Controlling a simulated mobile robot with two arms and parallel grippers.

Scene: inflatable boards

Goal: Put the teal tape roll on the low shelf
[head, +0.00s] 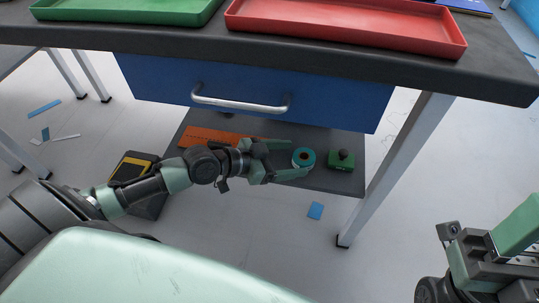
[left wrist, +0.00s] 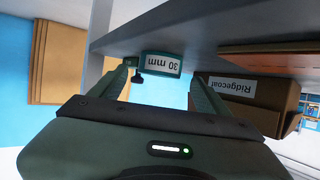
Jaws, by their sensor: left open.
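In the left wrist view, which shows the scene upside down, the roll (left wrist: 161,65) has a "30 mm" label and rests against the shelf surface (left wrist: 215,32). My left gripper (head: 285,160) is open, with its fingers on either side of the roll near the tips. I see no firm contact. My right gripper (head: 480,245) is at the lower right, partly cut off, away from the shelf; its jaw state is unclear.
A green block with a dark knob (head: 342,160) sits just right of the roll. An orange perforated strip (head: 205,137) lies on the shelf's left. The drawer (head: 330,99) and a table leg (head: 395,165) bound the space. A "Ridgecoat" box (left wrist: 240,92) shows in the left wrist view.

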